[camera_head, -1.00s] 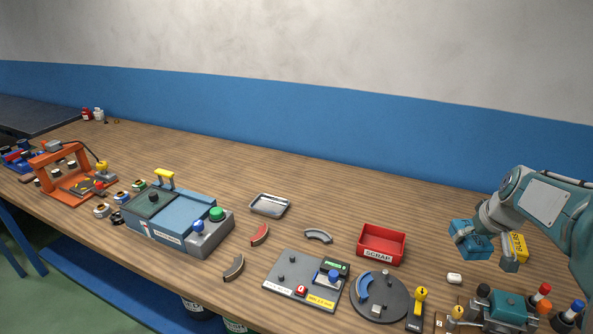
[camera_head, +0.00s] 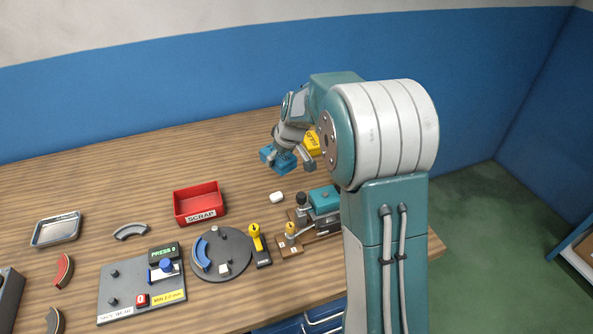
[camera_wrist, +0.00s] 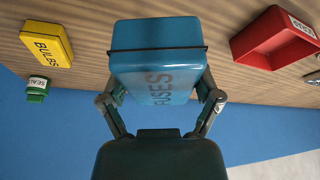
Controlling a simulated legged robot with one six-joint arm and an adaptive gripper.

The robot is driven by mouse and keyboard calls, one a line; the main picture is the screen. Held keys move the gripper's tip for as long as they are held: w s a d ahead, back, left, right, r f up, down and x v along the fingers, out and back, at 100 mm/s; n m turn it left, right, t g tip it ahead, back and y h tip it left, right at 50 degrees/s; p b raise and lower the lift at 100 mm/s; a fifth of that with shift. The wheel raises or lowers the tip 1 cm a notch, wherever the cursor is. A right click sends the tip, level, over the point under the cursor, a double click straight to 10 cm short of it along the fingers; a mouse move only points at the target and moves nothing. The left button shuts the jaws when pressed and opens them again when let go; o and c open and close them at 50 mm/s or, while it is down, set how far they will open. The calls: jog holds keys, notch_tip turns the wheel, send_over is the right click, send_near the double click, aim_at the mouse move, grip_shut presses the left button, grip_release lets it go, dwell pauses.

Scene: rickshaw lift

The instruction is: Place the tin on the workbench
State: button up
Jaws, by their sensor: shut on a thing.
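A blue tin marked FUSES (camera_wrist: 158,62) is between the two fingers of my gripper (camera_wrist: 162,95), which is shut on it. In the head view the blue tin (camera_head: 270,158) shows low over the back part of the wooden workbench (camera_head: 110,190), below my gripper (camera_head: 285,157). I cannot tell whether the tin touches the bench top. A yellow tin marked BULBS (camera_wrist: 47,43) stands on the bench near the blue one. It also shows in the head view (camera_head: 313,142), partly hidden by my arm.
A red SCRAP bin (camera_head: 199,203) stands left of the held tin, apart from it. A small white piece (camera_head: 277,197) and a teal-topped fixture (camera_head: 323,199) are in front. A green SEALS container (camera_wrist: 37,90) is beyond the yellow tin. Bare bench lies behind the bin.

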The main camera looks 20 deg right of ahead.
jog(key=d+f, duration=0.2)
jog(key=d, duration=0.2)
send_over(303, 178)
jog(key=s, duration=0.1)
notch_tip(303, 178, down, 5)
jog(key=shift+s+d+f, duration=0.1)
jog(key=shift+d+f, duration=0.05)
jog(key=shift+f, duration=0.05)
jog(key=shift+d+f, duration=0.1)
jog(key=shift+f, duration=1.5)
jog(key=o, duration=1)
jog(key=shift+f, duration=0.1)
